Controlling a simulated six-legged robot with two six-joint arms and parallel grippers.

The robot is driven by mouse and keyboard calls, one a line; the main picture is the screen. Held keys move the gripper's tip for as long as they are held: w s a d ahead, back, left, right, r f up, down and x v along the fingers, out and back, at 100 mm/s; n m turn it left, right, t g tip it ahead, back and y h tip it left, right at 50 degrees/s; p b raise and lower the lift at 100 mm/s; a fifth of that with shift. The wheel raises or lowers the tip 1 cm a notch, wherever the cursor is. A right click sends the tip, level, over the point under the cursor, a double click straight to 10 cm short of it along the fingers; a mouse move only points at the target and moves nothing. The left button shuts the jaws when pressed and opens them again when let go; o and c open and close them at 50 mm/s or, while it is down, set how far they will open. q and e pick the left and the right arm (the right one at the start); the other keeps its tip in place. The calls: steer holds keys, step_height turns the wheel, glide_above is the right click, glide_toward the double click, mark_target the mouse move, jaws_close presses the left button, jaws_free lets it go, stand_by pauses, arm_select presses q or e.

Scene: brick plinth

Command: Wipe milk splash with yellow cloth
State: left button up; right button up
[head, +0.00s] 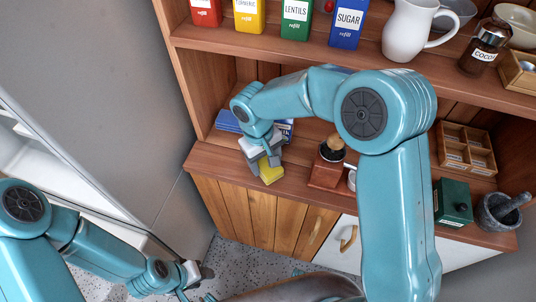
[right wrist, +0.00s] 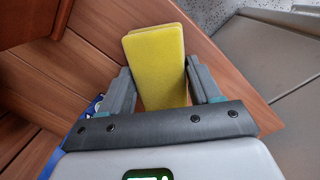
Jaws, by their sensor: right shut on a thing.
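The yellow cloth (head: 270,172) is a folded, block-like pad. My right gripper (head: 263,158) is shut on it above the left front part of the wooden counter (head: 225,160). The right wrist view shows the cloth (right wrist: 157,58) between the two fingers (right wrist: 162,88), sticking out past their tips; I cannot tell whether it touches the counter. No milk splash can be made out in either view. My left gripper (head: 198,278) is low at the left, beside the cabinet and above the speckled floor; its jaws are too small to read.
A blue item (head: 228,121) lies behind my right gripper. A brown grinder (head: 326,168), a wooden drawer rack (head: 466,148), a green box (head: 452,202) and a stone mortar (head: 500,210) stand further right. The shelf (head: 300,55) above holds tins and a white jug (head: 408,30).

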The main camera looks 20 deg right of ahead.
mark_target(255, 181)
steer(key=shift+s+a+f, duration=0.2)
steer(key=shift+s+a, duration=0.1)
steer(key=shift+s, duration=0.45)
steer(key=shift+s+a+f+b, duration=0.15)
steer(key=shift+s+a+b, duration=0.15)
steer(key=shift+s, duration=0.15)
steer(key=shift+s+a, duration=0.55)
steer(key=shift+s, duration=0.3)
steer(key=shift+w+a+r, duration=0.3)
steer(key=shift+a+r, duration=0.05)
steer(key=shift+a, duration=0.15)
steer(key=shift+w+a, duration=0.4)
steer(key=shift+a, duration=0.05)
steer(key=shift+w+d+r+p, duration=0.1)
steer(key=shift+w+d+p, duration=0.25)
steer(key=shift+w+d, duration=0.4)
steer(key=shift+w+d+r+p, duration=0.1)
steer(key=shift+w+d+p, duration=0.3)
steer(key=shift+w, duration=0.5)
steer(key=shift+w+d+f, duration=0.15)
steer(key=shift+w+d, duration=0.6)
steer(key=shift+w, duration=0.35)
steer(key=shift+w+d+p, duration=0.6)
steer(key=shift+w, duration=0.3)
steer(key=shift+w+d, duration=0.2)
steer(key=shift+d, duration=0.05)
